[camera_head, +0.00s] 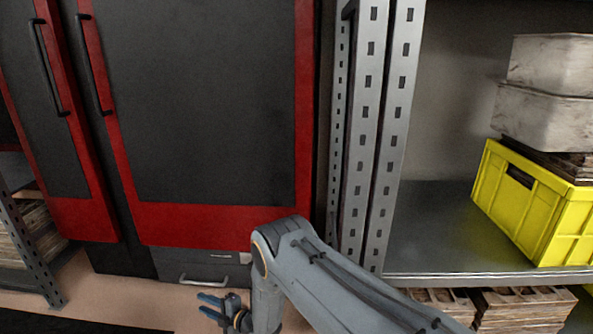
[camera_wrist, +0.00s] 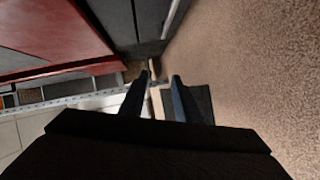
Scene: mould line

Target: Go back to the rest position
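My gripper (camera_head: 203,304) is low in the head view, left of my bent grey arm. It is in front of the lower part of the red and black cabinet (camera_head: 205,110). Its two blue fingers are apart. In the wrist view my gripper (camera_wrist: 161,78) also shows two dark fingers with a gap between them and nothing held in it. The cabinet's red edge shows at the upper left of the wrist view (camera_wrist: 50,35).
A metal rack post (camera_head: 388,130) stands close behind my arm. The shelf (camera_head: 425,235) to the right holds a yellow crate (camera_head: 520,205) with grey blocks (camera_head: 545,118) above it. Stacked wooden pieces (camera_head: 525,305) lie below. Brown floor (camera_wrist: 260,80) lies right of the gripper in the wrist view.

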